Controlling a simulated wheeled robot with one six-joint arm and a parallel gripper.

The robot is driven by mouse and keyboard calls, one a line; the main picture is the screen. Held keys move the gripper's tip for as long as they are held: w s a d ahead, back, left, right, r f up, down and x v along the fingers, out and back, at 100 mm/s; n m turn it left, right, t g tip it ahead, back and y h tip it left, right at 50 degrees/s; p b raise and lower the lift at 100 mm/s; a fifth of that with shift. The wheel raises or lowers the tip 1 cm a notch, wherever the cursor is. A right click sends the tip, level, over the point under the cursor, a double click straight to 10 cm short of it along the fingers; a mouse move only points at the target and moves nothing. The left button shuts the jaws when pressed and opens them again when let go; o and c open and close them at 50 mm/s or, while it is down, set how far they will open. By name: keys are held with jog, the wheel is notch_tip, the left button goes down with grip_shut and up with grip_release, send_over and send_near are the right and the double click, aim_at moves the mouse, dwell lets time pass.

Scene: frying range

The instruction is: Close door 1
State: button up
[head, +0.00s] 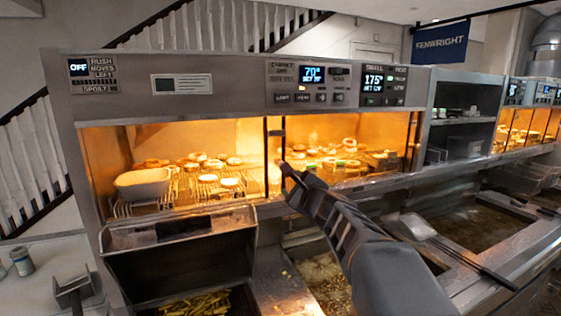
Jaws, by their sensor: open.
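A heated steel cabinet (230,108) with a warm orange-lit interior stands ahead of me. No readable label marks door 1. A dark upright door handle (275,133) shows at the middle of its front, and another dark upright edge (412,133) shows at the right end. I cannot tell how far either door is open. My gripper (283,165) is at the cabinet front, just below and slightly right of the middle handle. Its fingers are small and dark against the light. It holds nothing that I can see, and I cannot tell whether it touches the handle.
Round food pieces (215,160) lie on racks inside, with a white tub (144,183) at left. A steel bin (180,240) juts out below the cabinet's left half. Fryer vats (470,225) and a long-handled tool (455,258) lie at right.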

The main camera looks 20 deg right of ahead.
jog(key=shift+m+h, duration=0.7)
jog(key=shift+m, duration=0.1)
jog(key=shift+w+d+r+p, duration=0.25)
jog(key=shift+w+p, duration=0.65)
jog(key=shift+w, duration=1.5)
jog(key=shift+w+d+r+p, duration=0.1)
jog(key=shift+w+d+p, duration=0.55)
jog(key=shift+w, duration=1.7)
jog(key=shift+w+d+r+p, duration=0.15)
jog(key=shift+w+p, duration=0.95)
jog(key=shift+w, duration=1.3)
jog(key=shift+c, duration=0.5)
grip_shut()
jog(key=shift+a, duration=0.1)
